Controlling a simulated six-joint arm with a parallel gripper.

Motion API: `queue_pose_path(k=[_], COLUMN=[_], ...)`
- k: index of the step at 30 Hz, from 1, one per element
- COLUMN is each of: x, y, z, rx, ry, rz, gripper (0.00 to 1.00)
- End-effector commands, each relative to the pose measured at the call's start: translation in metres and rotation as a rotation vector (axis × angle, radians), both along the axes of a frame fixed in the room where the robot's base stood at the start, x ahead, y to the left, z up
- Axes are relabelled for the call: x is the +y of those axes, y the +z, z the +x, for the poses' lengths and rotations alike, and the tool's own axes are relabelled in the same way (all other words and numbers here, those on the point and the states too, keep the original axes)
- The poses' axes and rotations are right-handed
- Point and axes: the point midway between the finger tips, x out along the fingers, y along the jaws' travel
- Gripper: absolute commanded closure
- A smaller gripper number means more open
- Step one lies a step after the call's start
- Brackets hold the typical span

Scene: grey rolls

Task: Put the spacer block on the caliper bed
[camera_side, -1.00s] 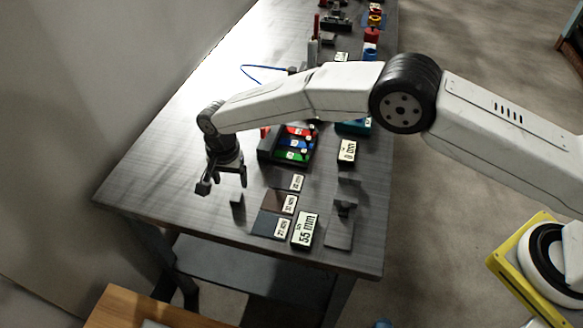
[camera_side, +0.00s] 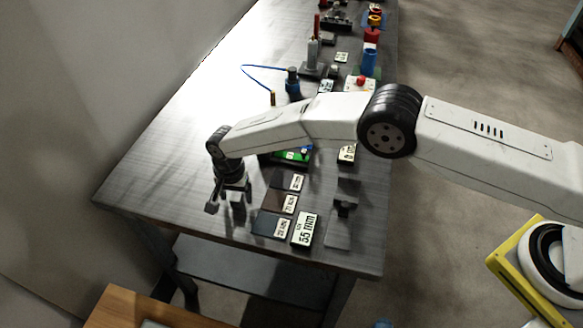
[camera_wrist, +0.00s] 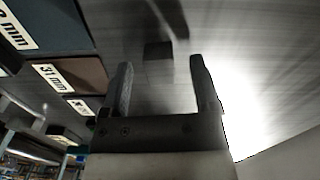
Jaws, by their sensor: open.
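The spacer block, apparently the small dark block (camera_side: 238,199), stands on the table near its front left. In the wrist view the dark block (camera_wrist: 158,50) lies beyond the fingertips, in line with the gap between them. My gripper (camera_side: 230,200) is open and points down over the block; its fingers (camera_wrist: 160,66) are apart with nothing between them. The side view does not show clearly how high the fingertips are. The caliper bed, apparently the long grey plate with dark upright jaws (camera_side: 338,236), lies at the table's front right.
Several dark pads with mm labels (camera_side: 272,225) lie between the block and the bed. A "55 mm" card (camera_side: 305,230) lies beside the bed. A tray with coloured pieces (camera_side: 290,156) is partly hidden behind my arm. The table left of the block is clear.

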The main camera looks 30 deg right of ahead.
Motion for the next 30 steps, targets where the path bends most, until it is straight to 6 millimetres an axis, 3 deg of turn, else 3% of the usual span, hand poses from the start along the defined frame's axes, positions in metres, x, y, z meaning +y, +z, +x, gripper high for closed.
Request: queue_pose_path(k=[17,20,25,30], x=[0.0001,0.0001,0.0001,0.0003], y=[-0.0033,-0.0033,-0.0033,-0.0028], z=[0.0,0.0,0.0,0.0002], rx=[0.0,0.0,0.0,-0.001], ry=[0.0,0.0,0.0,0.0], rz=[0.0,0.0,0.0,0.001], gripper=[0.21,0.46,1.0,1.0])
